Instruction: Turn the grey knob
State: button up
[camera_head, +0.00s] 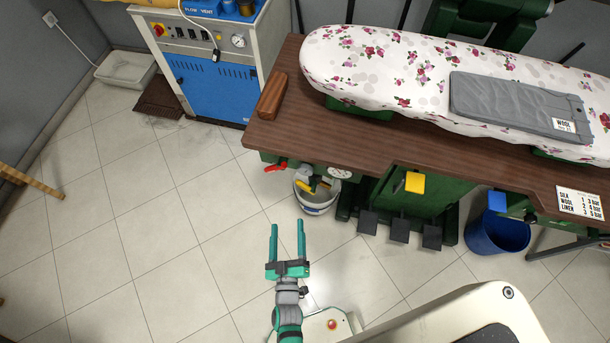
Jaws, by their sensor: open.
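I cannot clearly make out a grey knob.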

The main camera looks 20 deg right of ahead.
aim_at(305, 173)
jog(key=w+d+f+h, duration=0.1)
jog(key=w+d, duration=0.3)
jog(key=w, duration=0.2)
jog(key=w+d+f+n+h, duration=0.1)
jog(key=w+d+f, duration=0.1)
jog(key=w+d, duration=0.2)
jog(key=w+d+f, duration=0.2)
jog(key=w+d, duration=0.2)
jog(key=w, duration=0.5)
jog(key=shift+d+g+h, duration=0.25)
jog(key=shift+g+h, duration=0.05)
jog(key=shift+h, duration=0.1)
jog(key=shift+s, duration=0.1)
jog(key=c, duration=1)
